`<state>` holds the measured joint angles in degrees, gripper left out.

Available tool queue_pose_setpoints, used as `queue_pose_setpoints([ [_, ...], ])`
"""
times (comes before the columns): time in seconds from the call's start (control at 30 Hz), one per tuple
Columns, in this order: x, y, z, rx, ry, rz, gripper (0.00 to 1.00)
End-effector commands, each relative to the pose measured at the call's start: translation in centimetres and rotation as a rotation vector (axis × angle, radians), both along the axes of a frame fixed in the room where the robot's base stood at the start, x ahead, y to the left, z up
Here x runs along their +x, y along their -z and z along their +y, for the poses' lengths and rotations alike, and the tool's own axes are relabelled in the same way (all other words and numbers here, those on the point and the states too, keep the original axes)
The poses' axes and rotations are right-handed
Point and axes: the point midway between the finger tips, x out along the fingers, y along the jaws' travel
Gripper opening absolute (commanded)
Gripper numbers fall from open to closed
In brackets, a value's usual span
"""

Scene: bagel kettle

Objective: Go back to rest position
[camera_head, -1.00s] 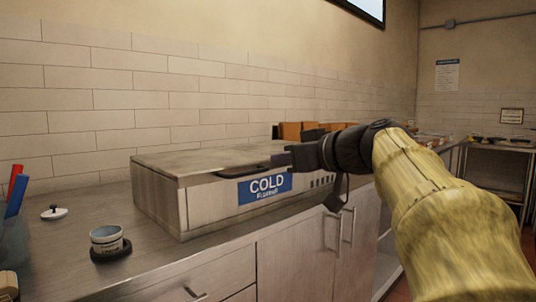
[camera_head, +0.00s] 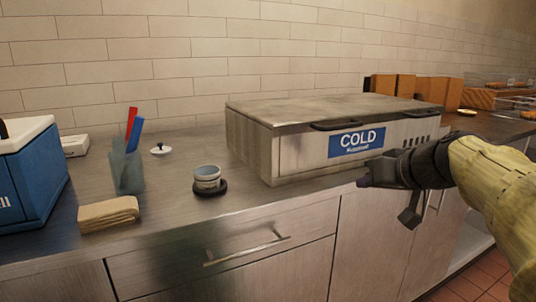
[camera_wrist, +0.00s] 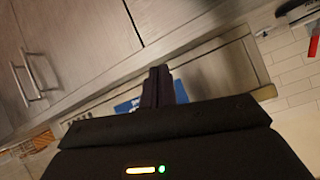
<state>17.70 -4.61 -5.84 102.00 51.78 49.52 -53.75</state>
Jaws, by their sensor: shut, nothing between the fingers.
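My gripper (camera_head: 367,181) is at the right of the head view, in front of the counter's front edge and just below the COLD label of the steel cold unit (camera_head: 300,155). In the wrist view the two dark fingers of my gripper (camera_wrist: 158,80) are together with nothing between them. The blue label (camera_wrist: 126,106) shows partly behind the fingers there. My yellow-sleeved arm comes in from the right.
On the counter (camera_head: 160,228) stand a small cup (camera_head: 207,174) on a dark base, a white lid (camera_head: 160,149), a utensil holder (camera_head: 127,170), folded towels (camera_head: 108,214) and a blue cooler (camera_head: 35,180). Cabinets (camera_head: 372,245) with handles lie below.

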Motion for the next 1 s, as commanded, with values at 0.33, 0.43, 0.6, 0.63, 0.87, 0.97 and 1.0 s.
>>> queue_pose_setpoints([
  [0.33, -6.8, 17.6, 4.1, -0.117, 0.143, 0.516, 0.0],
  [0.43, -9.3, 20.5, 4.8, -0.17, 0.156, 0.588, 0.0],
  [0.6, -12.9, 23.7, 5.7, -0.243, 0.156, 0.662, 0.0],
  [0.63, -13.6, 24.2, 5.8, -0.254, 0.155, 0.674, 0.0],
  [0.87, -16.5, 24.7, 6.6, -0.306, 0.142, 0.711, 0.0],
  [0.97, -16.5, 23.3, 6.5, -0.306, 0.142, 0.711, 0.0],
  [1.0, -16.5, 22.8, 6.5, -0.305, 0.143, 0.712, 0.0],
])
